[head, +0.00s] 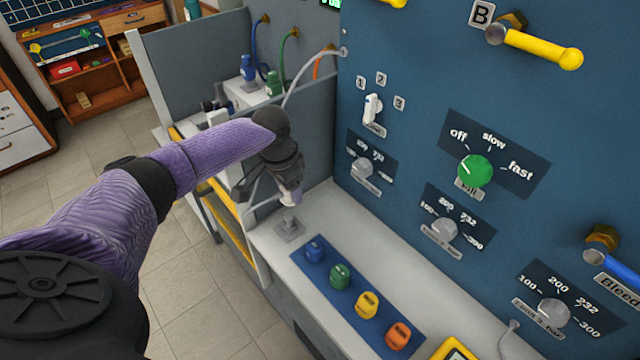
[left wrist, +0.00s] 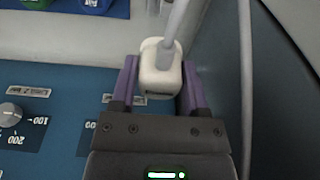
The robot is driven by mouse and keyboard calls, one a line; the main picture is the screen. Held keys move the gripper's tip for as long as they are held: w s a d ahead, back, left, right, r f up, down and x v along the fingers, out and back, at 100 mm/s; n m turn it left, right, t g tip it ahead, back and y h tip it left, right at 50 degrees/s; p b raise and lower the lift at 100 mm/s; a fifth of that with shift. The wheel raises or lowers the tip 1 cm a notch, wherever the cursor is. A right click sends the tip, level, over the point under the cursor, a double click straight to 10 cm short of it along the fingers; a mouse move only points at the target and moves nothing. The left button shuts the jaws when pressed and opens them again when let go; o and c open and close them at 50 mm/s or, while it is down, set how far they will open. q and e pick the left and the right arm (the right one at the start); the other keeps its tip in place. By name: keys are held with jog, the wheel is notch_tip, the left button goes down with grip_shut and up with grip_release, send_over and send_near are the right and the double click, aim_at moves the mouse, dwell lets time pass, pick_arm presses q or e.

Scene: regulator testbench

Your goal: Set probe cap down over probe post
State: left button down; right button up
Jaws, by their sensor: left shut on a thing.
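My left gripper (head: 288,190) is shut on the probe cap, above the left end of the white bench shelf. In the left wrist view the white, block-shaped probe cap (left wrist: 160,78) sits between the two purple fingers (left wrist: 160,88), with a pale cable running from it. In the head view only a small part of the cap (head: 292,199) shows below the fingers. The probe post (head: 289,226) stands on a grey square base, just below the gripper. The cap looks apart from the post, though the gap is hard to judge. My right gripper is not in view.
A blue strip (head: 326,275) with blue, green, yellow and orange caps lies on the shelf right of the post. The blue panel (head: 400,150) with knobs and levers rises behind. A grey divider (head: 313,140) stands beside my gripper. A yellow device (head: 454,350) is at the front.

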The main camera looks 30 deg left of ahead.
aim_at(289, 217)
pick_arm(q)
jog(key=shift+s+a+f, duration=0.15)
jog(key=shift+a+f, duration=0.15)
jog(key=shift+a, duration=0.2)
notch_tip(289, 217, down, 5)
jog(key=b, duration=0.5)
jog(key=shift+d+r, duration=0.1)
jog(key=shift+r, duration=0.2)
jog(key=shift+p, duration=0.45)
jog(key=shift+p, duration=0.35)
jog(key=shift+f+b, duration=1.15)
jog(key=shift+f, duration=0.8)
dwell(0.4)
